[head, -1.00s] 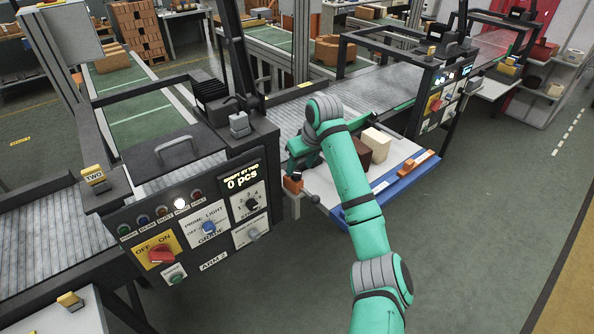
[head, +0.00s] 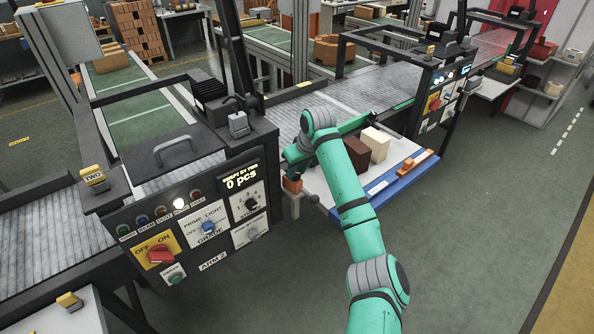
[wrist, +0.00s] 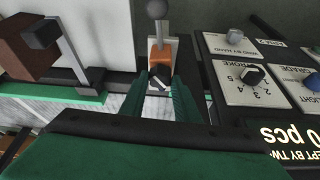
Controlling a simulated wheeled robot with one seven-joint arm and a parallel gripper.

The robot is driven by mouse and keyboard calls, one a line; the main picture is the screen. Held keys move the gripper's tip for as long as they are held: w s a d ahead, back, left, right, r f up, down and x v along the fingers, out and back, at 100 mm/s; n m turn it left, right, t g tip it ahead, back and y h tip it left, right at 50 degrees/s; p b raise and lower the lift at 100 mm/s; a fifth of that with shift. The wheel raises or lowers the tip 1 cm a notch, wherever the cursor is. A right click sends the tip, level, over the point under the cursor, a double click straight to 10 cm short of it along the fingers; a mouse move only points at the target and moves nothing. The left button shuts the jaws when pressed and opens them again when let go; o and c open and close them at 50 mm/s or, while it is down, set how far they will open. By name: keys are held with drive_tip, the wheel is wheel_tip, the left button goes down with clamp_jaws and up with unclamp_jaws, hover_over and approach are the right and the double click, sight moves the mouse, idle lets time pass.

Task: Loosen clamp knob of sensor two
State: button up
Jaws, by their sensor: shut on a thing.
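My gripper (wrist: 160,84) points at a small orange block (wrist: 160,52) on a grey bracket with a round ball end (wrist: 157,9). Its two green fingers are shut on a small dark knob with a pale mark (wrist: 160,75), at the near side of the orange block. In the head view the orange block (head: 292,184) stands at the conveyor's near edge, right of the control panel. My wrist hides the knob there. Whether this block is sensor two cannot be read; a yellow TWO tag (head: 93,177) sits on the panel's far left.
The control panel (head: 200,225) with knobs and switches is close left of my gripper. A white, blue-edged tray (head: 395,185) with a brown box (head: 357,151) and a cream box (head: 377,143) lies to the right, beside my arm. Open floor lies in front.

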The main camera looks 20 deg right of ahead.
drive_tip(key=shift+n, duration=0.4)
drive_tip(key=n+y, duration=0.1)
drive_tip(key=n, duration=0.1)
drive_tip(key=n+g, duration=0.1)
drive_tip(key=n, duration=0.1)
drive_tip(key=shift+w+d+y, duration=0.1)
drive_tip(key=shift+y, duration=0.3)
drive_tip(key=shift+d+n+g+y, duration=0.15)
drive_tip(key=shift+n+g+y, duration=0.35)
drive_tip(key=shift+n, duration=1.6)
drive_tip(key=shift+w, duration=0.1)
drive_tip(key=o, duration=1)
drive_tip(key=shift+o, duration=0.2)
drive_tip(key=shift+r, duration=0.1)
drive_tip(key=v, duration=1)
drive_tip(key=shift+r, duration=0.3)
